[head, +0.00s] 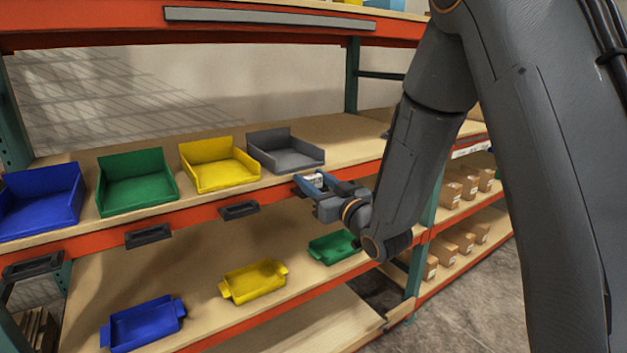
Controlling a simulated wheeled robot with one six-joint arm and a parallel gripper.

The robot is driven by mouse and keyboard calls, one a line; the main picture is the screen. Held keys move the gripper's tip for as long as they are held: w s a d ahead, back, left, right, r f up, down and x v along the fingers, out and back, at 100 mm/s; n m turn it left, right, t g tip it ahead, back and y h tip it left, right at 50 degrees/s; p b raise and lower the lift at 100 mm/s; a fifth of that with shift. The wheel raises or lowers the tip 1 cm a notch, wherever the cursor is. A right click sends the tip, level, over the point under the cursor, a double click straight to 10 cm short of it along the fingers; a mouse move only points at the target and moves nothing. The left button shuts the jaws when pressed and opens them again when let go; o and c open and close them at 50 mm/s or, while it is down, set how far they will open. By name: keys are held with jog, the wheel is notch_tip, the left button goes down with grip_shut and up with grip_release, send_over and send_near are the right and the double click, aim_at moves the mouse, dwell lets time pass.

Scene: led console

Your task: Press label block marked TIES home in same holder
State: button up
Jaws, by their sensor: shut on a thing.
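My gripper (314,182) is at the front edge of the upper shelf, just below and right of the grey bin. Its blue fingers are shut on a small white block (319,180), probably the label block. Any lettering on it is too small to read. Black label holders sit on the orange beam: one (239,210) below the yellow bin, one (148,236) below the green bin, one (33,265) below the blue bin. The beam directly behind my gripper is mostly hidden, so I cannot tell whether the block touches a holder there.
Open blue (42,203), green (137,182), yellow (218,165) and grey (286,150) bins stand on the upper shelf. Blue (146,325), yellow (253,282) and green (333,247) trays lie on the shelf below. Cardboard boxes (455,194) stand at the right.

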jog(key=shift+f, duration=0.4)
dwell(0.5)
jog(key=o, duration=1.2)
jog(key=shift+s, duration=0.1)
jog(key=shift+s+f, duration=0.1)
jog(key=b+v, duration=0.1)
jog(key=v, duration=0.5)
jog(key=shift+d, duration=0.2)
jog(key=shift+s+d, duration=0.4)
jog(key=shift+s, duration=0.15)
